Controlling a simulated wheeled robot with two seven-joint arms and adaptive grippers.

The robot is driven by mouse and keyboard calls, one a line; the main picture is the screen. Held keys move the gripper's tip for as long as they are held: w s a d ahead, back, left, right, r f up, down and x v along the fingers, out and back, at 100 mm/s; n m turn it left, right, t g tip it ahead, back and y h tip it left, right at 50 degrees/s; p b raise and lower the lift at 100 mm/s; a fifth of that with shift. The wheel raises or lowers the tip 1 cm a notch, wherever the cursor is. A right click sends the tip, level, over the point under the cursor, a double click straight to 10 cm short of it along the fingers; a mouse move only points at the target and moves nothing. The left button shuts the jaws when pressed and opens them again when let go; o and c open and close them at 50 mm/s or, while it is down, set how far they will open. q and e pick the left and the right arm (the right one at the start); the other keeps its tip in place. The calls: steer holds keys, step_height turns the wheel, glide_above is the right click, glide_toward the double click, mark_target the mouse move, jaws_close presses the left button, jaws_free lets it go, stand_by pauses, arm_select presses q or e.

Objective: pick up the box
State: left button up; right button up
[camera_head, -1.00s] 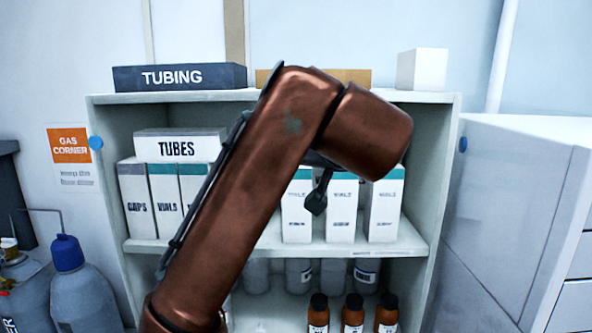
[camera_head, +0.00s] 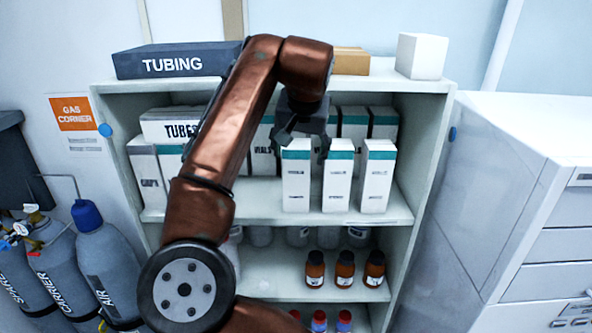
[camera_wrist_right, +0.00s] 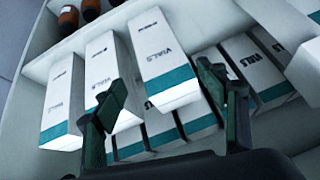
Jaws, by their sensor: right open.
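Three white boxes with teal tops stand at the front of the middle shelf in the head view: the left one (camera_head: 296,182), the middle one (camera_head: 337,182) and the right one (camera_head: 378,180). My right gripper (camera_head: 303,145) is open at the top of the left box, partly in front of the row behind. In the wrist view, a white VIALS box (camera_wrist_right: 163,60) with a teal end lies between the two spread fingers (camera_wrist_right: 165,100), apparently that left box. I cannot tell whether either finger touches it. My left gripper is not in view.
More boxes stand behind, with a TUBES box (camera_head: 168,128) at the left. A TUBING box (camera_head: 178,62) and a plain white box (camera_head: 421,56) sit on top. Brown bottles (camera_head: 345,268) stand below. Gas cylinders (camera_head: 105,265) are left, a white cabinet (camera_head: 510,190) right.

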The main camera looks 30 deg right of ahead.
mark_target(296, 155)
steer(key=shift+w+d+r+p, duration=0.1)
steer(key=shift+w+d+p, duration=0.2)
steer(key=shift+w, duration=0.35)
steer(key=shift+w+d+r+p, duration=0.1)
steer(key=shift+w+d+p, duration=0.15)
steer(key=shift+w, duration=0.35)
steer(key=p+x, duration=0.1)
steer(key=x, duration=0.4)
steer(key=shift+w+f+p, duration=0.15)
steer(key=shift+w+p, duration=0.1)
steer(key=shift+p, duration=0.1)
steer(key=shift+s, duration=0.1)
steer(key=shift+c, duration=0.3)
steer(key=c, duration=1.4)
steer(key=shift+c, duration=0.7)
